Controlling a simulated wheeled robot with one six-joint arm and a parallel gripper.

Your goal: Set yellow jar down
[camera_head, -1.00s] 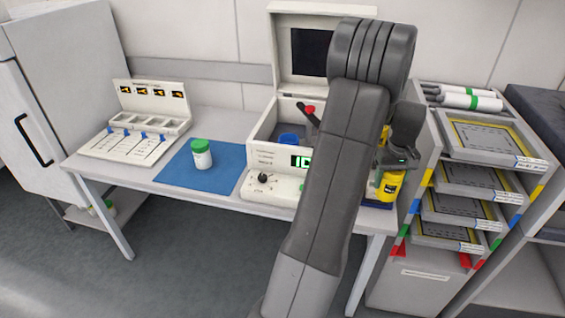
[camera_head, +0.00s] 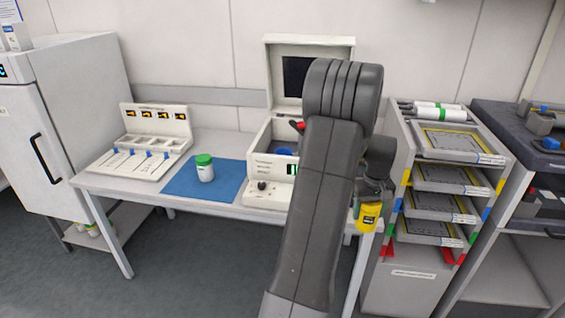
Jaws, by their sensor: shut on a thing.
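The yellow jar (camera_head: 368,217) hangs in my gripper (camera_head: 370,198) at the right end of the white table, near its front corner. My gripper is shut on the jar; its fingers are small and partly lost against the dark wrist. I cannot tell how far the jar is from the table edge. A white jar with a green lid (camera_head: 205,168) stands upright on the blue mat (camera_head: 178,184). My arm hides part of the table's right side.
An open-lidded machine (camera_head: 263,165) stands mid-table, partly behind my arm. A sectioned white tray (camera_head: 150,146) is at the left. A trolley with stacked trays (camera_head: 440,205) stands close on the right, beside a dark-topped bench (camera_head: 510,125). A fridge (camera_head: 60,130) is far left.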

